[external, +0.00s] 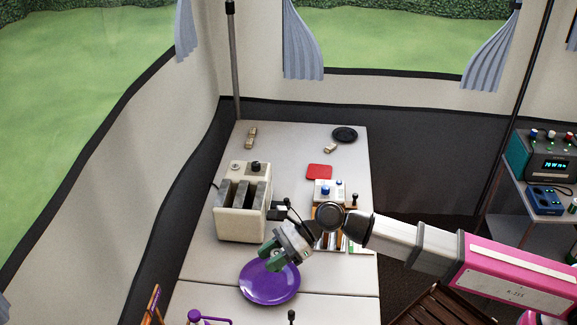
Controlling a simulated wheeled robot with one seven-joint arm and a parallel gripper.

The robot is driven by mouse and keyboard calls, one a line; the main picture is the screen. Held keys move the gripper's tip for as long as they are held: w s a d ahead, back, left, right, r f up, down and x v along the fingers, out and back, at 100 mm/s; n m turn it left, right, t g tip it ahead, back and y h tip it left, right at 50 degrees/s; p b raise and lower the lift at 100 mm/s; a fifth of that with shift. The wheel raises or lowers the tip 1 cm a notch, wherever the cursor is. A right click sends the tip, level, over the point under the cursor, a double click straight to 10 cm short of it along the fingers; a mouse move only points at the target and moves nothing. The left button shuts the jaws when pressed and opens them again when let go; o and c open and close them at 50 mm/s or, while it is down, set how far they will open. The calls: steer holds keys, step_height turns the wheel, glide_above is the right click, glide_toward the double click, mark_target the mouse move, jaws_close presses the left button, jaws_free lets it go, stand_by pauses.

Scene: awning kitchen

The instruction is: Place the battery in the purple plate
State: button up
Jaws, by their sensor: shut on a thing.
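The purple plate (269,286) lies on the front part of the white table, with a glossy, bare surface. My gripper (268,258), with green fingers, hangs over the plate's back edge, pointing down and to the left. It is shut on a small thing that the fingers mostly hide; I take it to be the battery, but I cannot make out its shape. The gripper appears above the plate; its exact height cannot be told. No battery can be made out clearly elsewhere on the table.
A cream toaster (239,220) stands behind and left of the plate. A box with a blue knob (326,191), a red item (319,172) and a black dish (345,135) lie further back. A purple-handled thing (196,317) stands at the front.

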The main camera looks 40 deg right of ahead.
steer(key=s+a, duration=0.1)
steer(key=s, duration=0.3)
glide_above(265, 282)
step_height(265, 282, down, 12)
steer(key=shift+r, duration=0.15)
steer(key=shift+f, duration=2.05)
steer(key=shift+f, duration=0.15)
steer(key=o, duration=1)
steer(key=shift+c, duration=0.2)
